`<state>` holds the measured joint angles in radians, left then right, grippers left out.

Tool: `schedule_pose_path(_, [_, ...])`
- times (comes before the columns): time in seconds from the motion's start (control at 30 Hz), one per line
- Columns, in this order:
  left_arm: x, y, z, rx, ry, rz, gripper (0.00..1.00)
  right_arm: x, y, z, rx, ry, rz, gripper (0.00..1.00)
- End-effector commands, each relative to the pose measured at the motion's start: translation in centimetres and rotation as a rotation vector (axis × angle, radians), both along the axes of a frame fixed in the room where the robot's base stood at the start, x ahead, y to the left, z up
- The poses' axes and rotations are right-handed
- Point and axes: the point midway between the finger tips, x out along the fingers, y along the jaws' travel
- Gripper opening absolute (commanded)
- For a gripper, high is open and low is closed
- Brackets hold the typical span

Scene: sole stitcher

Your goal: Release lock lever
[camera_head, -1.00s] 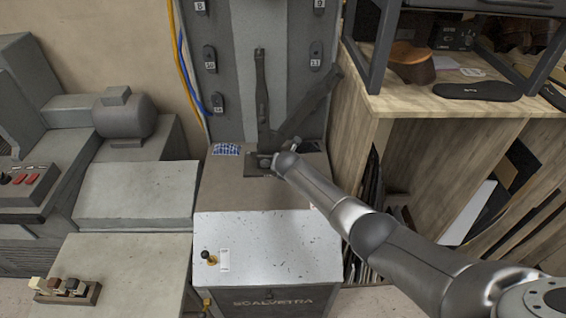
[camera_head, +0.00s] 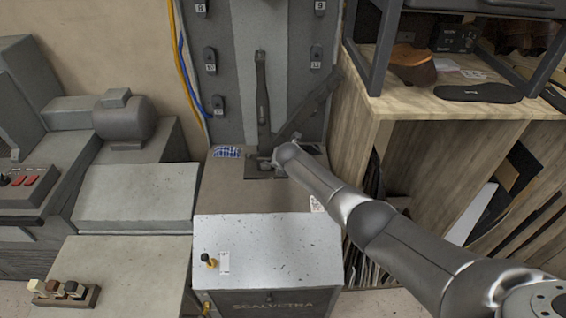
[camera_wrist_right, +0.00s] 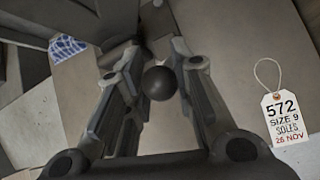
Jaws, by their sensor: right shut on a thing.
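In the wrist view a dark ball knob (camera_wrist_right: 160,83) sits between the two fingers of my right gripper (camera_wrist_right: 154,62). The gripper is shut on this lever knob. In the head view my right gripper (camera_head: 266,161) is low at the foot of the grey machine column, and the knob is too small to make out there. A dark upright bar (camera_head: 262,95) stands just behind the gripper against the column. My wrist and fingers hide most of the lever's base. My left gripper is not in view.
A paper tag (camera_wrist_right: 285,117) hangs at the right in the wrist view. A wooden shelf (camera_head: 470,103) stands close on the right. A grey machine (camera_head: 135,190) stands left.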

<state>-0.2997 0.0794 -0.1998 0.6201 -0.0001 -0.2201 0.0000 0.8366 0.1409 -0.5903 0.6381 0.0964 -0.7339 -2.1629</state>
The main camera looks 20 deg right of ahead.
Motion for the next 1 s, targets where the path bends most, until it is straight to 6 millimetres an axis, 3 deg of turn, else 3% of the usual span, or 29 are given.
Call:
schedule_pose_path(0.03, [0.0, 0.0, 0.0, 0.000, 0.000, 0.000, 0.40, 0.5, 0.0, 0.7, -0.001, -0.015, 0.004, 0.26])
schedule_pose_path(0.2, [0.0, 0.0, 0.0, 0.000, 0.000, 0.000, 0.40, 0.3, 0.0, 0.5, 0.000, -0.012, 0.002, 0.47])
schedule_pose_path(0.67, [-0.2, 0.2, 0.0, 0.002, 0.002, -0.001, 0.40, 0.0, 0.0, 0.4, 0.000, -0.006, 0.001, 0.47])
schedule_pose_path(1.0, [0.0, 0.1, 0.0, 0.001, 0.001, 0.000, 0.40, -1.5, 0.3, 2.0, 0.000, -0.006, 0.001, 0.47])
